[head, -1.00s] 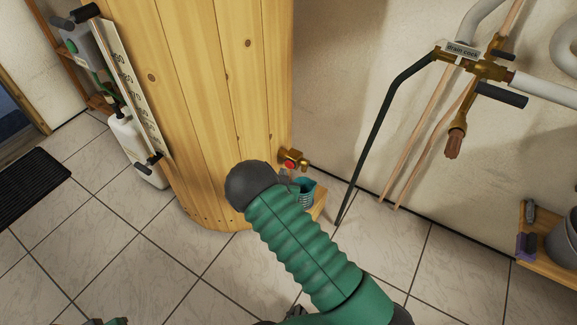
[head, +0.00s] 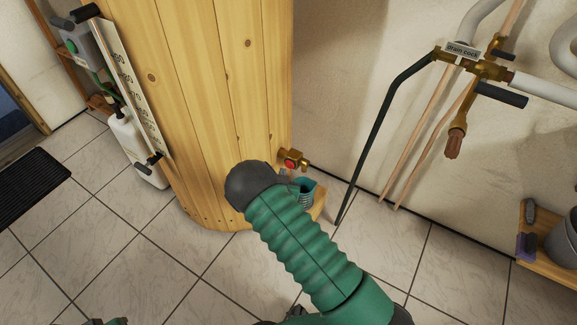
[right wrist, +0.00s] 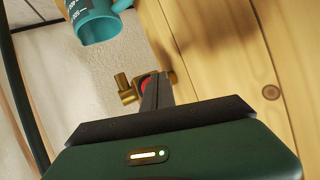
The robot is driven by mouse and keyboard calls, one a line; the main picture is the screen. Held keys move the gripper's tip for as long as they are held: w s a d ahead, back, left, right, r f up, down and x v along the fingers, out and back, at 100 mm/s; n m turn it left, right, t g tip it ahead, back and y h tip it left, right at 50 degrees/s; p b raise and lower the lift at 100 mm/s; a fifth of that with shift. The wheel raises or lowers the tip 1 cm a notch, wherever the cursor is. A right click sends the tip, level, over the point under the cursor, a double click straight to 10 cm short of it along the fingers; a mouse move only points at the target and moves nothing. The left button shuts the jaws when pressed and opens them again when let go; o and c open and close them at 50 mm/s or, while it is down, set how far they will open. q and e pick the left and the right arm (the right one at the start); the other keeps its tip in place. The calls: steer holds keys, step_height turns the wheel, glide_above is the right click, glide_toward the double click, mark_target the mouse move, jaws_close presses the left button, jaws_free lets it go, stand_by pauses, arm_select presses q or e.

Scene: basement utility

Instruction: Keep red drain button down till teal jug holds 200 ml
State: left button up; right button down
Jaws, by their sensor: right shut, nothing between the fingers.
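The red drain button (head: 291,163) is on a brass tap (head: 304,163) low on the wooden casing. In the right wrist view the button (right wrist: 145,83) is partly hidden behind my right gripper (right wrist: 158,80). That gripper is shut and empty, its fingertips right at the button; I cannot tell whether they press it. The teal jug (head: 305,187) stands below the tap on a small wooden ledge, partly hidden by my right arm in the head view. The jug (right wrist: 97,24) also shows in the right wrist view with dark markings; its water level is not visible.
The curved wooden casing (head: 205,90) stands beside the tap. A low shelf with a grey bucket (head: 565,238) is at right. Front floor tiles are clear.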

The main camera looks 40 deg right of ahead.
steer(key=shift+w+d+r, duration=0.1)
steer(key=shift+w+d, duration=0.05)
steer(key=shift+d, duration=0.2)
steer(key=shift+w+d, duration=0.2)
steer(key=shift+d, duration=0.25)
stand_by(7.2)
